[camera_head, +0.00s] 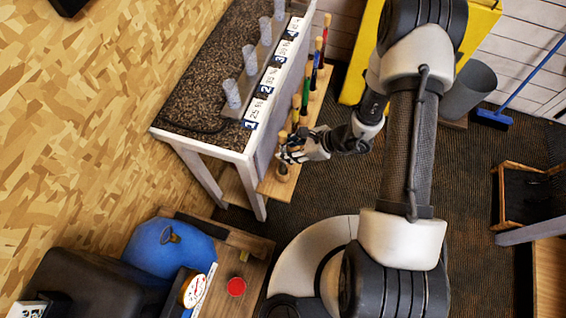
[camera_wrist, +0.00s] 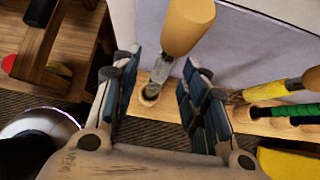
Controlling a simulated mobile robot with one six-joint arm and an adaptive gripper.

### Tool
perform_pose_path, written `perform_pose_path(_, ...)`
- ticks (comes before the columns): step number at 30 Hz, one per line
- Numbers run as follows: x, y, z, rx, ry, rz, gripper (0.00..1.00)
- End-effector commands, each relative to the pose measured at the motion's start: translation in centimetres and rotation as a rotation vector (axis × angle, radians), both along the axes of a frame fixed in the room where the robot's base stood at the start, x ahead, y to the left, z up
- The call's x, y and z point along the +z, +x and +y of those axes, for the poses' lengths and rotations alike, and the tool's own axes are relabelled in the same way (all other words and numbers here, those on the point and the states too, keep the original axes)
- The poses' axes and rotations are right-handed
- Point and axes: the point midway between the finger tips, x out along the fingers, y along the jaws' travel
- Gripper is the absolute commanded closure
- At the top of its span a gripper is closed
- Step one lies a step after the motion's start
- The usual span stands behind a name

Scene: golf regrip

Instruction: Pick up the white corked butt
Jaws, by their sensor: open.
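A tan, cork-coloured butt (camera_wrist: 187,25) tops a pale grey metallic shaft that stands tilted in a hole of a wooden rack ledge (camera_wrist: 262,124) in the wrist view. Its top shows beside my gripper in the head view (camera_head: 283,135). I see no other plainly white butt in the rack, and cannot tell for sure that this is the one named. My gripper (camera_wrist: 159,68) is open, one blue-padded finger on each side of the pale shaft, below the butt. In the head view my gripper (camera_head: 300,148) is at the near end of the rack.
Several coloured handles stand along the rack, a yellow one (camera_wrist: 275,90) closest. The white bench (camera_head: 201,142) rises beside the rack and carries grey speckled cylinders (camera_head: 232,93). A yellow panel (camera_head: 361,62) and grey bin (camera_head: 470,90) are behind my arm.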

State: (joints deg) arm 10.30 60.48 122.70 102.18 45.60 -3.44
Motion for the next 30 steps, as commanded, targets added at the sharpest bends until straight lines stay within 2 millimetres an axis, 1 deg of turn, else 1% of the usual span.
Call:
perform_pose_path(1,-0.9,0.3,0.6,0.005,0.0,0.001,0.59)
perform_pose_path(6,-2.4,0.9,2.0,0.004,0.001,0.002,0.59)
perform_pose_path(9,-2.7,1.1,2.4,0.002,0.0,0.001,0.59)
perform_pose_path(15,-2.6,1.1,2.4,0.001,0.0,0.0,0.59)
perform_pose_path(17,-2.6,1.1,2.4,0.001,0.0,0.0,0.63)
perform_pose_path(30,-2.6,1.1,2.4,0.002,0.0,0.001,0.92)
